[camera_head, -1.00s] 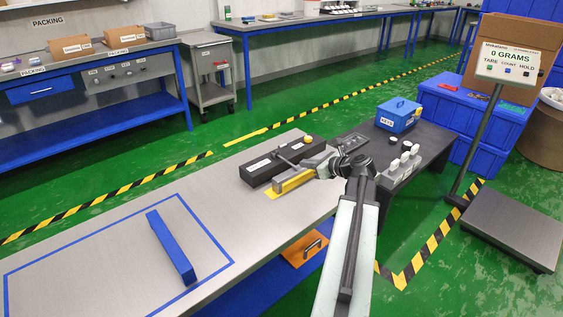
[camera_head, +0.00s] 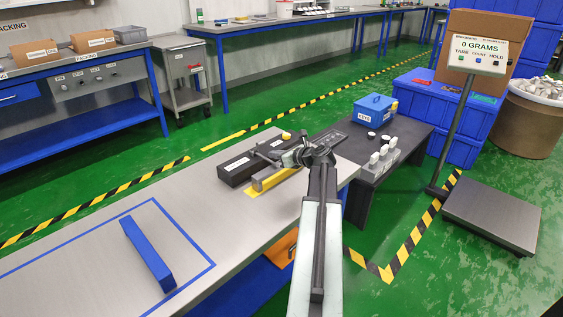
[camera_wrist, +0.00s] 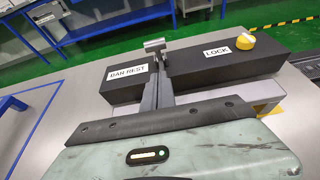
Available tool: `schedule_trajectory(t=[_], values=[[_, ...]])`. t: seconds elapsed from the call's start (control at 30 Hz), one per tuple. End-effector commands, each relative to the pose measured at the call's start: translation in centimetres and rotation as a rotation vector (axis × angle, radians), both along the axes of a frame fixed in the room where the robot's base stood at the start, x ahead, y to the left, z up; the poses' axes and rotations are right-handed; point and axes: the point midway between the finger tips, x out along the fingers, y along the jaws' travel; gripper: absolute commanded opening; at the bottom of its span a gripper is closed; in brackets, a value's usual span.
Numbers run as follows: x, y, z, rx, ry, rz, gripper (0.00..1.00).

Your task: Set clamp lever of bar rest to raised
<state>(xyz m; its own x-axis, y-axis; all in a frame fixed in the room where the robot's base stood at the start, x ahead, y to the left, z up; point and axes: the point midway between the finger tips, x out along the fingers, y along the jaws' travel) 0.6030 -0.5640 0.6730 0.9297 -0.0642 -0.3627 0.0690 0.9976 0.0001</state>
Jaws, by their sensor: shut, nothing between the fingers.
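The bar rest (camera_head: 236,168) is a long black block on the bench. In the wrist view its body (camera_wrist: 200,66) carries BAR REST and LOCK labels and a yellow knob (camera_wrist: 238,41) at the right end. The clamp lever (camera_wrist: 154,45) shows a grey cross handle at the gap between the two labelled parts. It looks low in the head view, but its exact angle is unclear. My gripper (camera_wrist: 157,84) is shut and empty, its fingers pointing at the gap just before the handle. I cannot tell whether they touch the lever. My gripper also shows in the head view (camera_head: 280,156), partly covering the block.
A blue bar (camera_head: 148,255) lies inside a blue outline on the bench. A dark table (camera_head: 408,133) with a blue KEYS box (camera_head: 374,110) stands at right. The bench's middle is clear.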

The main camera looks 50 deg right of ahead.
Motion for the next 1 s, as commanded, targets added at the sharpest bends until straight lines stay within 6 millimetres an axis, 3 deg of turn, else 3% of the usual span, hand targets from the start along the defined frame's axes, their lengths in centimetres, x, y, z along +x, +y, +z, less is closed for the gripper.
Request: schedule_trajectory(t=[0.1,0.23,0.63,0.67,0.8,1.0], values=[[2.1,-0.3,0.9,0.000,0.000,0.001,0.00],[3.4,-0.3,1.5,0.000,-0.001,0.000,0.00],[4.0,-0.3,1.5,0.000,0.000,-0.001,0.00],[3.7,1.6,1.5,0.000,0.000,0.000,0.00],[4.5,0.4,1.8,0.001,0.009,0.006,0.00],[6.3,1.7,2.7,0.004,0.066,0.032,0.00]])
